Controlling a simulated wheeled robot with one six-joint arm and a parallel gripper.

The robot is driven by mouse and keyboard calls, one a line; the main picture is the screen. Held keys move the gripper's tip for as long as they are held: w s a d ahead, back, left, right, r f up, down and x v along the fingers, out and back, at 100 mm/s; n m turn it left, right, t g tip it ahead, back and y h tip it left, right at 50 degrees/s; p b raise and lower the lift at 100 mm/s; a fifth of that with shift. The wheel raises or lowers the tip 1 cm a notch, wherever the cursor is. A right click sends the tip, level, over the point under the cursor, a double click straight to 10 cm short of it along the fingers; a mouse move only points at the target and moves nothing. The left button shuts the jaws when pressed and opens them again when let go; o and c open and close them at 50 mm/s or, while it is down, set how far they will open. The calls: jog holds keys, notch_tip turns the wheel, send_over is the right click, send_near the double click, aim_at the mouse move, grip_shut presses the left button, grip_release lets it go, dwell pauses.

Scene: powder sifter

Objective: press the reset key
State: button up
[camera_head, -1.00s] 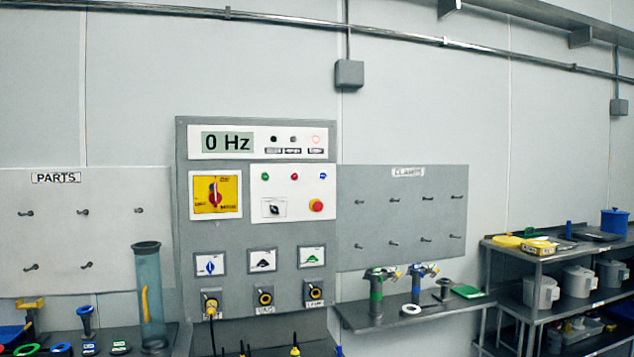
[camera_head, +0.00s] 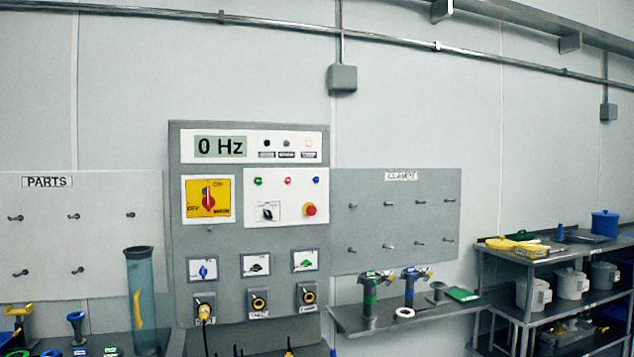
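The control panel (camera_head: 208,236) stands upright against the wall, left of the picture's middle. Its display (camera_head: 220,146) reads 0 Hz. A white plate (camera_head: 276,202) on it carries a green button (camera_head: 258,181), a red button (camera_head: 288,180) and a blue button (camera_head: 317,179) in a row. Below them are a black rotary switch (camera_head: 267,212) and a red mushroom button (camera_head: 310,209). The small labels are too blurred to read, so I cannot tell by name which one is the reset key. My gripper is not in view.
A yellow plate with a red rotary switch (camera_head: 208,199) sits left of the buttons. A shelf (camera_head: 385,322) with clamps (camera_head: 370,294) juts out at the panel's lower right. A clear tube (camera_head: 143,295) stands at the lower left. The space before the buttons looks clear.

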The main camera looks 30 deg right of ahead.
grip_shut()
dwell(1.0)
